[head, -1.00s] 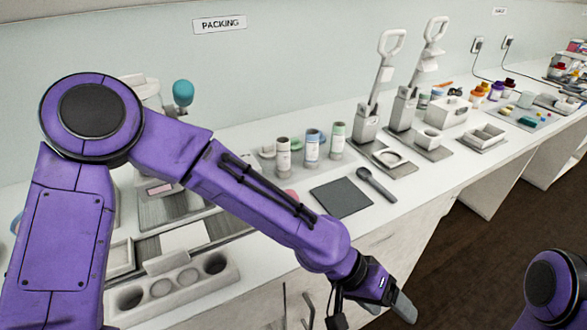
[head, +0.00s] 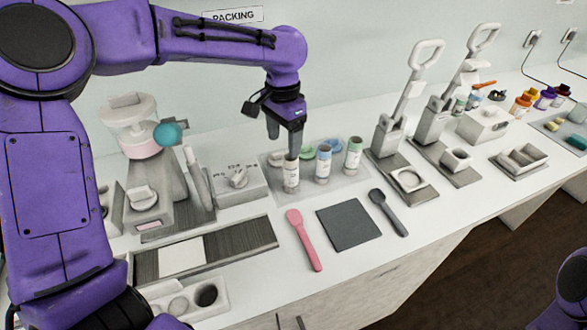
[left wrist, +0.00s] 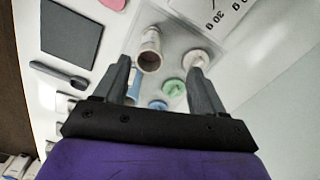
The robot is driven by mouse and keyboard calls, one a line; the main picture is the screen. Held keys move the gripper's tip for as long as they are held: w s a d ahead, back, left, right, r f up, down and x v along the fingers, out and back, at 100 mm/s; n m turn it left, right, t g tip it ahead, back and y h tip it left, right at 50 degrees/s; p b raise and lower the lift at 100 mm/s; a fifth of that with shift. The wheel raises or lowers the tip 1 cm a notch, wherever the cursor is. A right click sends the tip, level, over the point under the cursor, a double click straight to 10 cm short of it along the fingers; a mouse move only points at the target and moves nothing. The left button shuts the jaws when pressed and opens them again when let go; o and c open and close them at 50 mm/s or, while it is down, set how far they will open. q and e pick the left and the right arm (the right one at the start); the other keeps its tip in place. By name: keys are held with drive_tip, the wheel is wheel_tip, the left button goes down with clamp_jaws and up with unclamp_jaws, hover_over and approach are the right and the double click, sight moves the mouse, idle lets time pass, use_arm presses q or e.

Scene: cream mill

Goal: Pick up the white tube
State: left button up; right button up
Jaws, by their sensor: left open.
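The white tube (head: 291,176) stands upright and open-topped at the left of a row of three tubes on a clear tray (head: 350,188). My left gripper (head: 284,145) points down just above it, open and empty. In the left wrist view, the white tube (left wrist: 150,42) shows its open mouth just beyond my open fingers (left wrist: 160,66), nearer the left finger. My right gripper is not in view.
A blue-labelled tube (head: 323,166) and a green-labelled tube (head: 353,158) stand to the right. A white cap (left wrist: 196,60) and green cap (left wrist: 173,88) lie close by. A pink spatula (head: 305,240), dark mat (head: 348,224) and dark spoon (head: 388,212) lie in front.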

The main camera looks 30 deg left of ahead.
sight(290, 165)
use_arm(q)
drive_tip(key=f, duration=0.2)
drive_tip(key=d+f, duration=0.1)
drive_tip(key=f, duration=0.2)
drive_tip(key=f+p, duration=0.1)
drive_tip(key=f, duration=0.2)
drive_tip(key=shift+d+f, duration=0.15)
drive_tip(key=shift+d, duration=0.1)
drive_tip(key=shift+a+f, duration=0.1)
drive_tip(key=shift+f, duration=0.3)
drive_tip(key=c, duration=1.1)
